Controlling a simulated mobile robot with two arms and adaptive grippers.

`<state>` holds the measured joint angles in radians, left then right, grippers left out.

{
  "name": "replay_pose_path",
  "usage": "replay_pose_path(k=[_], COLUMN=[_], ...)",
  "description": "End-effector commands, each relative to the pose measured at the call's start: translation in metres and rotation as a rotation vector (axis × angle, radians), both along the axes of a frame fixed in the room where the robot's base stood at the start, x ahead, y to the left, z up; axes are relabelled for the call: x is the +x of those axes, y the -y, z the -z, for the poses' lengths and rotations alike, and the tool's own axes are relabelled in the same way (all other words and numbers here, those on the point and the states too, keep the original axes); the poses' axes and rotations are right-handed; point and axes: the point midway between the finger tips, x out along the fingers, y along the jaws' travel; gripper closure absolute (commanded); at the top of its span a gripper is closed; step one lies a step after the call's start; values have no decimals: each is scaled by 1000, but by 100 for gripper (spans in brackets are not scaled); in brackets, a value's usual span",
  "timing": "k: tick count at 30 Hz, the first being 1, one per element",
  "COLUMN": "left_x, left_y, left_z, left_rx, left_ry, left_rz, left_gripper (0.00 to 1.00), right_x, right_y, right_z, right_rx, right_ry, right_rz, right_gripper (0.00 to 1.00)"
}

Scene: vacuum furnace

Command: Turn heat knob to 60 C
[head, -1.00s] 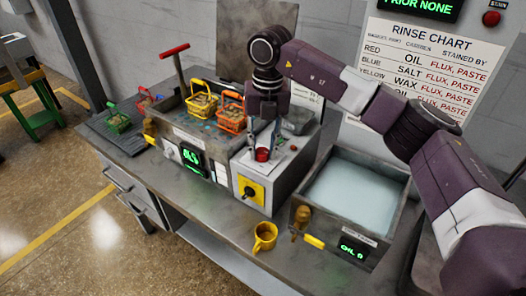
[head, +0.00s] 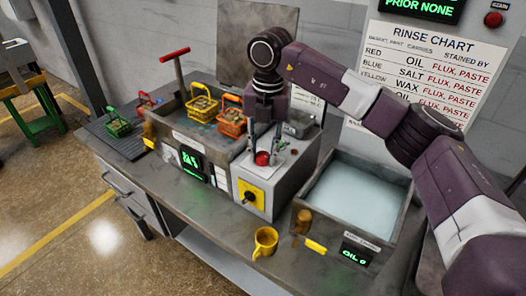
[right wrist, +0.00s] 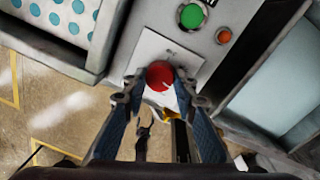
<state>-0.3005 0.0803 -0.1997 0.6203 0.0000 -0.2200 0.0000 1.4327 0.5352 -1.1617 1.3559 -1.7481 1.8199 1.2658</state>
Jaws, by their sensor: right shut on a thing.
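A red knob (head: 262,158) stands on top of the grey control box (head: 285,185). My right gripper (head: 263,150) points down from above, its two fingers shut on the sides of the red knob. In the right wrist view the same knob (right wrist: 159,76) sits between the fingertips, over a pale plate. A green lit display (head: 190,163) is on the front of the bath at the left of the box; its digits look like 45 but are hard to read. My left gripper is not in view.
A green button (right wrist: 191,15) and an orange button (right wrist: 224,35) lie beside the knob. A yellow switch plate (head: 251,194) is on the box front. The bath (head: 160,136) holds yellow and orange baskets.

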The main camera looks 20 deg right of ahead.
Motion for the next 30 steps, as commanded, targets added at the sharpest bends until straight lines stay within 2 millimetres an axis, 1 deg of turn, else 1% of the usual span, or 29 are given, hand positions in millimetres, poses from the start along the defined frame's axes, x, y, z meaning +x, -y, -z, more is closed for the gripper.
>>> replay_pose_path(k=[1,2,6,7,14,17,20,30], left_x=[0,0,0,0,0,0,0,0], left_y=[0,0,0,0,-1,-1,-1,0], left_z=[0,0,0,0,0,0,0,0], left_rx=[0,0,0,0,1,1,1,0], left_ry=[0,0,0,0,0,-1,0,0], left_rz=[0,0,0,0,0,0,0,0], left_gripper=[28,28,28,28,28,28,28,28], right_x=[3,3,2,2,1,1,1,0], right_y=[1,1,1,1,0,0,1,4], right_z=[-4,-4,-3,-3,-2,-6,-18,-89], right_rx=[2,2,1,0,0,1,0,2], right_ry=[11,11,8,8,4,5,6,8], right_rz=[4,4,2,1,0,0,0,0], right_gripper=[98,73,57,56,56,56,56,56])
